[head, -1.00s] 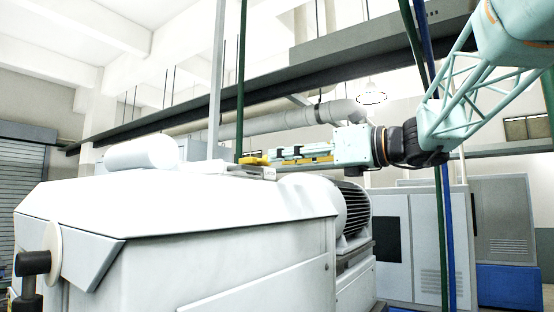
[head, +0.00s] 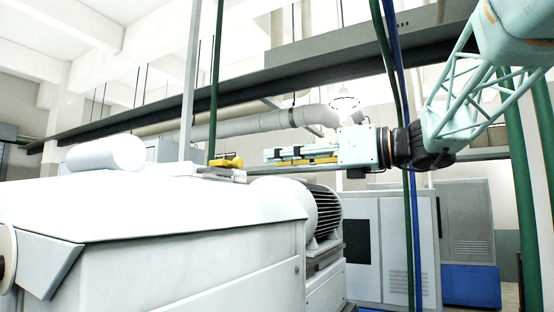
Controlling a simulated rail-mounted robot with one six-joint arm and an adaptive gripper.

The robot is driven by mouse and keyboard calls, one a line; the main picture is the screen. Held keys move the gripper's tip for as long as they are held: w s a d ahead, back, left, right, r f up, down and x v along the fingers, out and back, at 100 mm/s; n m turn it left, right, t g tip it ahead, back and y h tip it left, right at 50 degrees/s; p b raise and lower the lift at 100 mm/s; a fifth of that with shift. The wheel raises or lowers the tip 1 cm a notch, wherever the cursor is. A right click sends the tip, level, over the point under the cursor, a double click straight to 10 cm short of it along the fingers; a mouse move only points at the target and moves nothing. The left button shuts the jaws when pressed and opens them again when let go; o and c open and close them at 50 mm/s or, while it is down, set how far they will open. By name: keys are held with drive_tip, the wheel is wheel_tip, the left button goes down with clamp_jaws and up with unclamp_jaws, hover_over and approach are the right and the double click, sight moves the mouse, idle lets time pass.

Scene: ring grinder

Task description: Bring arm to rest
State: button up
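My arm reaches in from the upper right, and my gripper (head: 268,156) points left, roughly level, at the middle of the head view. It is seen from the side, and no held thing can be made out at its tip. Whether its fingers are apart cannot be told. The large white grinder (head: 150,215) fills the lower left.
A white cylinder (head: 105,154) lies on the grinder's top. A ribbed motor (head: 322,212) sits at its right end, below my gripper. Grey cabinets (head: 385,245) stand behind. Green and blue vertical pipes (head: 409,230) show near my arm.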

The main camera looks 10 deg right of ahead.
drive_tip(key=shift+f, duration=0.1)
idle(0.6)
drive_tip(key=s+a+f+n+g+h+b, duration=0.25)
drive_tip(key=s+f, duration=0.45)
drive_tip(key=f, duration=0.4)
drive_tip(key=s+a+f+n+g+h+b, duration=0.1)
drive_tip(key=s+f+n+b, duration=0.25)
drive_tip(key=s+f, duration=0.55)
drive_tip(key=s+a+f+n+g+h+b, duration=0.2)
drive_tip(key=s+f+n, duration=0.2)
drive_tip(key=f, duration=0.9)
drive_tip(key=s+d+f+n+h+b, duration=0.3)
drive_tip(key=s+d+f+n, duration=0.2)
drive_tip(key=f, duration=0.5)
drive_tip(key=s+d+f+n+g+h+b, duration=0.1)
drive_tip(key=s+d+f+n+h+b, duration=0.2)
drive_tip(key=s+f, duration=0.7)
drive_tip(key=s+d+f+n+h+b, duration=0.3)
drive_tip(key=s+d+f+n, duration=0.4)
drive_tip(key=f, duration=0.3)
drive_tip(key=shift+s+f, duration=0.25)
drive_tip(key=shift+s, duration=0.25)
